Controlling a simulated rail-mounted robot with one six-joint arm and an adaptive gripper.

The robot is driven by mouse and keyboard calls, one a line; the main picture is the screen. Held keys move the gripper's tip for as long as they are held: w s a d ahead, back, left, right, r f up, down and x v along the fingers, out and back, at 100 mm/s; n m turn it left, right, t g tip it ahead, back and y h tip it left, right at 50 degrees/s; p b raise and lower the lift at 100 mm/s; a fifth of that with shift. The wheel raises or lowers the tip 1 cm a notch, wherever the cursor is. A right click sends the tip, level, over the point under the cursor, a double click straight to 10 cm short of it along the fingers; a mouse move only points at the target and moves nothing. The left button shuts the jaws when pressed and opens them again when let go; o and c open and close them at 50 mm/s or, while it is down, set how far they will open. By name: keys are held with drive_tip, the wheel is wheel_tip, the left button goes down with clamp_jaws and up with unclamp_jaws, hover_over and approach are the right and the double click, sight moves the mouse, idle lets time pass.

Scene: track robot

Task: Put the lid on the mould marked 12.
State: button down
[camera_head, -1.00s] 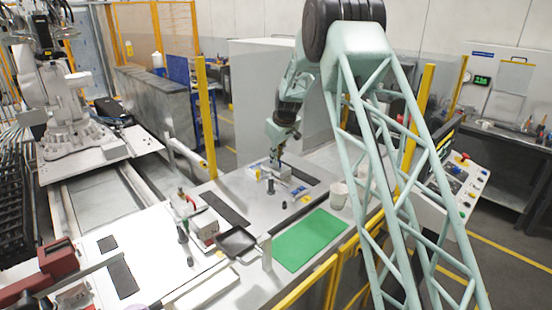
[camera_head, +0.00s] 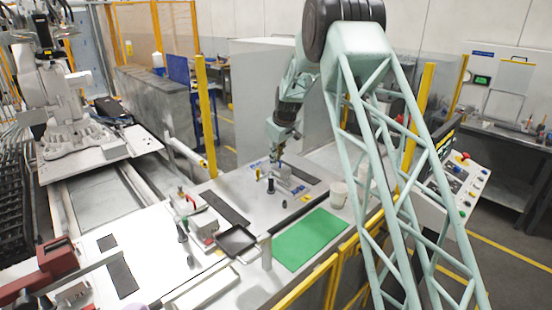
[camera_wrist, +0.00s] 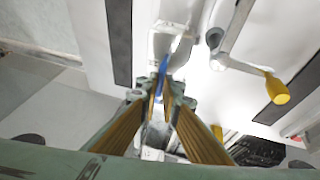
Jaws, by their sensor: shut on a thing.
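My gripper (camera_head: 277,159) hangs low over the far part of the grey worktop, at a small grey fixture (camera_head: 284,177). In the wrist view, its two yellow-lined fingers (camera_wrist: 162,92) close together on a narrow blue part (camera_wrist: 162,80), probably the lid's handle. The body of the lid is hidden by the fingers. A white clamp-like piece (camera_wrist: 172,40) lies just beyond the fingertips. No number 12 is readable, so I cannot tell which fixture is the marked mould, nor whether the held part touches it.
A crank with a yellow knob (camera_wrist: 277,88) stands right of the fingers. White cups (camera_head: 338,194) stand right. The mat is clear.

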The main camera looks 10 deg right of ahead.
drive_tip(key=c, duration=2.8)
unclamp_jaws()
drive_tip(key=shift+r, duration=0.15)
drive_tip(key=shift+v, duration=5.85)
